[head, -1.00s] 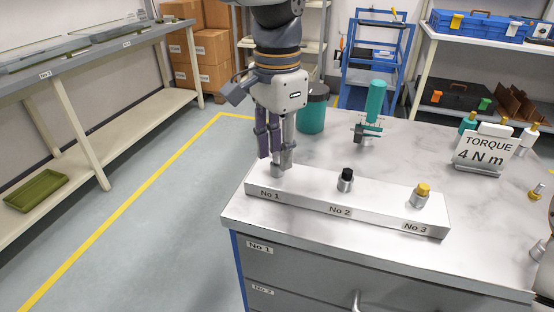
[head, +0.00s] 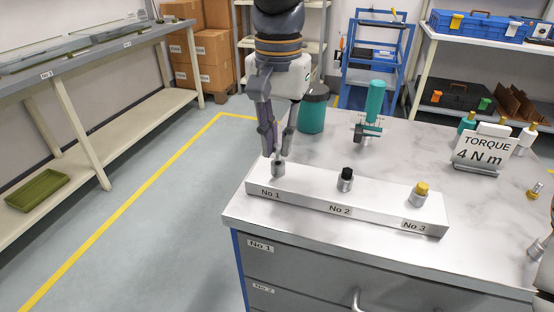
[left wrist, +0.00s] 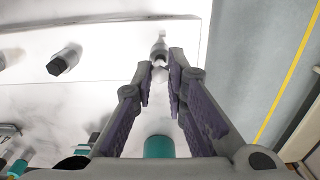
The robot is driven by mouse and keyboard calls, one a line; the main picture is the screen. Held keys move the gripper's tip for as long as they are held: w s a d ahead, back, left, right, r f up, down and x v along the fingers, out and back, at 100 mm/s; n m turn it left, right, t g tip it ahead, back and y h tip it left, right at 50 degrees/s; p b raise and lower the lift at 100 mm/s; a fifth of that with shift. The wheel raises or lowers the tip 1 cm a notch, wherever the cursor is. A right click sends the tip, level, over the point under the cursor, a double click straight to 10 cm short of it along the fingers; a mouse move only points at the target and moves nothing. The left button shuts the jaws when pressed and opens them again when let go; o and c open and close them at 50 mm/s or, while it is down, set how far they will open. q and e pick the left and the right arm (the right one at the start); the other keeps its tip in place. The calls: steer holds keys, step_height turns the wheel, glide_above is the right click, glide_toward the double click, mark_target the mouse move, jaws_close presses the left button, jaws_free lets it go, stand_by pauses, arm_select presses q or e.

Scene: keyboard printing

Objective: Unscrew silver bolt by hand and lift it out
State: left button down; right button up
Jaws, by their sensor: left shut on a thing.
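A long pale block (head: 310,190) lies on the bench, with places labelled No 1, No 2 and No 3. My left gripper (head: 278,156) points down over a grey metal collar (head: 278,170) at No 1. In the left wrist view its fingertips (left wrist: 160,64) are close together on the silver bolt (left wrist: 159,61), just at the collar (left wrist: 159,46). The fingers hide most of the bolt, and I cannot tell whether it is clear of the collar. A grey part at the right edge of the head view, perhaps my right gripper (head: 540,248), is cut off.
A black-topped bolt (head: 347,174) stands at No 2 and a yellow-topped one (head: 421,188) at No 3. A teal canister (head: 313,112), a teal tool (head: 375,100) and a torque sign (head: 483,150) stand behind. The bench middle is clear.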

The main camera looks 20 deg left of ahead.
mark_target(278, 145)
arm_select(q)
steer(key=shift+r, duration=0.2)
steer(key=shift+r, duration=2)
stand_by(0.5)
